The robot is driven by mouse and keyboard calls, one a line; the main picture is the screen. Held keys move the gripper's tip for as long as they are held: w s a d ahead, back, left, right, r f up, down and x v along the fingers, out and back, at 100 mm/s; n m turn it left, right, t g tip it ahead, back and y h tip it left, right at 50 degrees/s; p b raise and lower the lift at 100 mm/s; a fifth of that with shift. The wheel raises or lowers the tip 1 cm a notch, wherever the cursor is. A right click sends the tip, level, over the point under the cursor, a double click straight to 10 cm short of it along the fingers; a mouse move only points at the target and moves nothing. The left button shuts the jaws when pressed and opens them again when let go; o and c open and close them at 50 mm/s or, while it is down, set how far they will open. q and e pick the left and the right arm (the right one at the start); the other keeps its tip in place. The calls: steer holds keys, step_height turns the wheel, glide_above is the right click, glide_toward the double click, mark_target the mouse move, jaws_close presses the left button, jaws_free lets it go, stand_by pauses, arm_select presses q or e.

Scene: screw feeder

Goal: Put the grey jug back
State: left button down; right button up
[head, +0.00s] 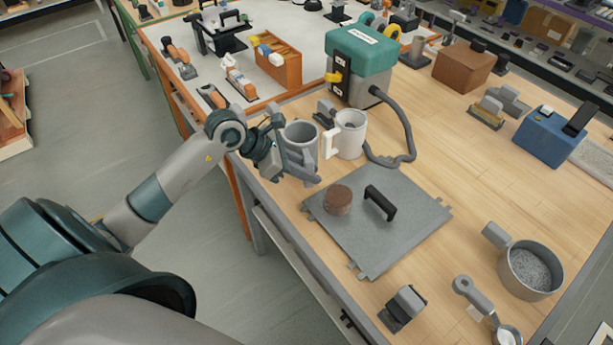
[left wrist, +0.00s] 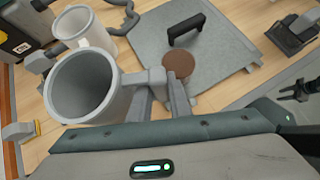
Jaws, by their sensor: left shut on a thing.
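The grey jug (head: 301,138) is near the left edge of the wooden bench, upright and open at the top. It also shows large in the left wrist view (left wrist: 82,88), with its handle toward my gripper. My left gripper (head: 305,172) is shut on the handle; its fingers (left wrist: 165,92) show at the handle in the left wrist view. I cannot tell whether the jug's base touches the bench. A white jug (head: 350,137) stands just to its right, and also shows behind it in the left wrist view (left wrist: 92,35).
A grey plate (head: 385,235) with a black handle (head: 380,203) and a brown disc (head: 338,199) lies in front. A green-topped machine (head: 360,60) with a hose stands behind the jugs. A grey pan (head: 530,270) is at right. The bench's right middle is clear.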

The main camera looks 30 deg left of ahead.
mark_target(307, 182)
arm_select(q)
steer(key=shift+w+a+f, duration=0.1)
steer(key=shift+a+f, duration=0.1)
steer(key=shift+a, duration=0.1)
steer(key=shift+f+p, duration=0.45)
step_height(307, 182, down, 2)
steer(key=shift+f+p, duration=0.1)
steer(key=shift+p, duration=0.4)
steer(key=shift+f, duration=0.4)
steer(key=shift+f, duration=0.1)
